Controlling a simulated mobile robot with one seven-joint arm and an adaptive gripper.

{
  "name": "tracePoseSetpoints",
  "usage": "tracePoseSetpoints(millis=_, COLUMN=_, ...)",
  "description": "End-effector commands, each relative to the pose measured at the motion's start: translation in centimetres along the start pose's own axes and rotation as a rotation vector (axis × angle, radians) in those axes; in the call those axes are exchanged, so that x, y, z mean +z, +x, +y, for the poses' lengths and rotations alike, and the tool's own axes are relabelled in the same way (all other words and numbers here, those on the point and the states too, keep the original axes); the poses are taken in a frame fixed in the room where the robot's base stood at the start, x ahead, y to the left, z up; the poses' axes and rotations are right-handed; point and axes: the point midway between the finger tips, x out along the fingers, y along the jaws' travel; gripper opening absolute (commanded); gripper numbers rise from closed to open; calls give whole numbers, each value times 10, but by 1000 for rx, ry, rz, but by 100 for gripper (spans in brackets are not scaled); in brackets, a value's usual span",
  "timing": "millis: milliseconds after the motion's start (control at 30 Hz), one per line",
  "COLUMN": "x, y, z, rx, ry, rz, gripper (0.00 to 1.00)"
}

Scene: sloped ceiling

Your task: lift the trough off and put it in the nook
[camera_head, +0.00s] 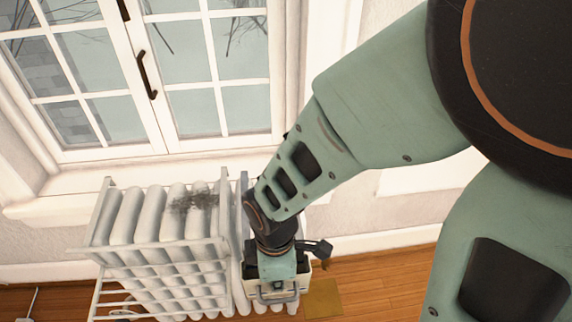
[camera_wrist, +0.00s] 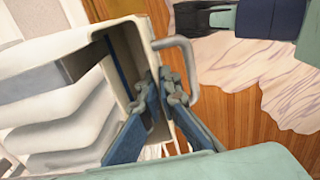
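The trough is a cream, open box with a metal loop handle; in the head view the trough (camera_head: 283,297) sits low at the right end of the white radiator. In the wrist view the trough (camera_wrist: 127,35) is tilted in the picture, its hollow inside showing. My gripper (camera_wrist: 160,88) has its blue fingers on either side of the trough's wall near the handle, tips close together, and looks shut on that wall. In the head view my gripper (camera_head: 277,268) is over the trough and hides much of it. I cannot make out which place is the nook.
The white radiator (camera_head: 165,225) stands under the window (camera_head: 150,75), close beside the trough; dark marks show on its top. A yellowish flat piece (camera_head: 323,298) lies on the wooden floor (camera_head: 385,285) to the right. The floor farther right looks clear.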

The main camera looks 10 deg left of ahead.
Motion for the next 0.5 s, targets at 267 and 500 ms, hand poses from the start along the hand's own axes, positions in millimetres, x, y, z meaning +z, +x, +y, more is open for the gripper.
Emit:
tracePoseSetpoints(millis=267, x=-1, y=1, z=-15, rx=6, ry=1, rz=2, gripper=0)
tracePoseSetpoints(millis=500, x=-1, y=-1, z=-25, rx=8, ry=0, rz=3, gripper=0)
